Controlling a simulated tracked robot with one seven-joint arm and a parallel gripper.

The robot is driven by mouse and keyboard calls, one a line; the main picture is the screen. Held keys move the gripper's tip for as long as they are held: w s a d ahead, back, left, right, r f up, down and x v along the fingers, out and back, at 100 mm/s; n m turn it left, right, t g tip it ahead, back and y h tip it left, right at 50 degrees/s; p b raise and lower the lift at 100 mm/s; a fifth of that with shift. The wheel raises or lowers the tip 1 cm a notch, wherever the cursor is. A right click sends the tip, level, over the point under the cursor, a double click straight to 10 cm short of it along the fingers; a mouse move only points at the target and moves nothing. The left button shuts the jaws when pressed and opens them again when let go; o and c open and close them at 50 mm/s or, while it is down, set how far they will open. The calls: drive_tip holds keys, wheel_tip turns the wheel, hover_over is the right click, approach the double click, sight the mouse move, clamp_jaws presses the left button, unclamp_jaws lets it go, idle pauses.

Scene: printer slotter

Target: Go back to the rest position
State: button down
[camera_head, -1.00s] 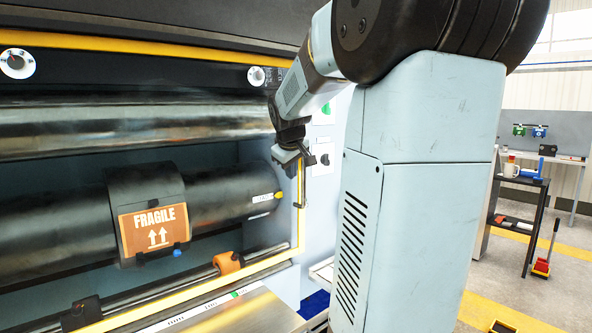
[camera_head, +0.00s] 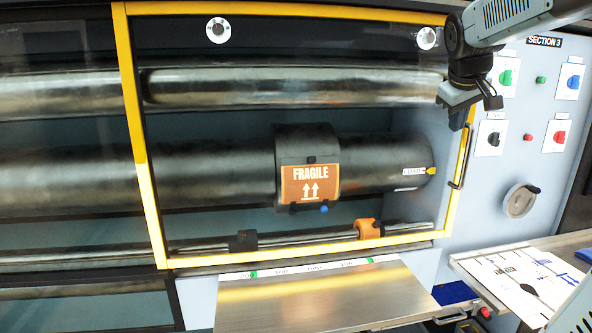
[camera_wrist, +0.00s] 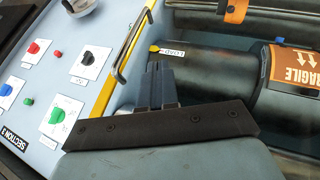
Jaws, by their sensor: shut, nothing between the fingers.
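My gripper (camera_head: 459,118) is at the upper right of the head view, in front of the right post of the machine's yellow frame (camera_head: 146,205). Its fingers are together and hold nothing. In the wrist view the closed dark fingers (camera_wrist: 160,72) point toward the machine, beside the frame's handle (camera_wrist: 123,66). I cannot tell whether they touch the frame. My arm comes in from the upper right corner. No rest position is marked in these frames.
Behind the frame are a dark roller with an orange FRAGILE plate (camera_head: 310,182) and a polished roller (camera_head: 290,86). Right of the gripper are a knob panel (camera_head: 525,110) and a handwheel (camera_head: 520,200). A metal shelf (camera_head: 320,298) and a table with printed sheets (camera_head: 515,280) stand below.

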drive_tip(key=s+a+f+m+y, duration=0.1)
drive_tip(key=s+a+f+y, duration=0.3)
drive_tip(key=s+a+f, duration=1.1)
drive_tip(key=s+a, duration=0.3)
drive_tip(key=s, duration=0.1)
drive_tip(key=shift+s+a+f+m, duration=0.15)
drive_tip(key=shift+a+f+m, duration=0.2)
drive_tip(key=shift+a+m, duration=0.05)
